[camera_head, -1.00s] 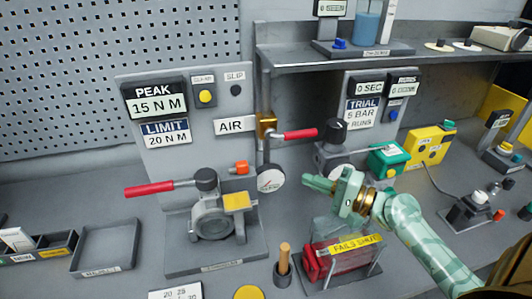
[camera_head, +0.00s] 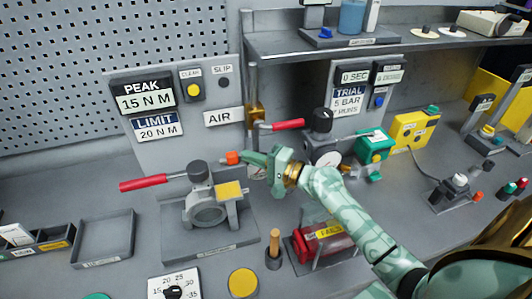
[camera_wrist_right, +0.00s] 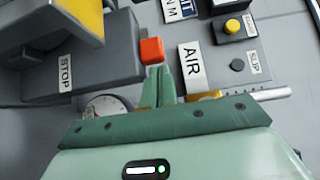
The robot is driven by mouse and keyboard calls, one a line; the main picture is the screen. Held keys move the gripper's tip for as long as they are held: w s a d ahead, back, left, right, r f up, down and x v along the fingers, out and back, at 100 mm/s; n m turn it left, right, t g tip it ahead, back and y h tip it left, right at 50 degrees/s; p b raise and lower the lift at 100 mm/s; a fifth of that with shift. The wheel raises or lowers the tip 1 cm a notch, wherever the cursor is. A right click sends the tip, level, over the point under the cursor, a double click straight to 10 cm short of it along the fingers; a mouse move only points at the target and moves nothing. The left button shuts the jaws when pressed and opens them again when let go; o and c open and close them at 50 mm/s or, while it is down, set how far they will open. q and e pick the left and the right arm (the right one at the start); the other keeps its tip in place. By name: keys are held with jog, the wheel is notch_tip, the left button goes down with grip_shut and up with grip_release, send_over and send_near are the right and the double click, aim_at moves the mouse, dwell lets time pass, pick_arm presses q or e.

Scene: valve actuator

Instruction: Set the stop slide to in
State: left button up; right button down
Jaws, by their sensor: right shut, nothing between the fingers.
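The stop slide shows in the right wrist view as a grey block (camera_wrist_right: 85,62) marked STOP, with an orange-red end knob (camera_wrist_right: 151,50). In the head view the orange knob (camera_head: 232,158) sticks out above the valve body, left of the gauge. My right gripper (camera_head: 246,156) is shut and empty, its tips pointing left at the knob's right side. In the wrist view its closed fingertips (camera_wrist_right: 160,72) are right at the knob's lower right edge. I cannot tell whether they touch it. My left gripper is not in view.
A red-handled lever (camera_head: 145,183) extends left from the valve. Another red handle (camera_head: 288,124) is above my right gripper. A round gauge (camera_wrist_right: 108,106) is partly hidden behind the gripper. A green box (camera_head: 374,147) stands to the right. An empty grey tray (camera_head: 104,258) lies at left.

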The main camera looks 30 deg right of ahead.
aim_at(232, 158)
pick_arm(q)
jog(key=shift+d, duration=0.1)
pick_arm(e)
jog(key=shift+w+a, duration=0.1)
jog(key=shift+a, duration=0.05)
jog(key=shift+w+a, duration=0.15)
jog(key=shift+a, duration=0.5)
jog(key=shift+w+a, duration=0.15)
jog(key=shift+a, duration=0.45)
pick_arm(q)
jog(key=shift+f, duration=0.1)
pick_arm(e)
jog(key=shift+d, duration=0.1)
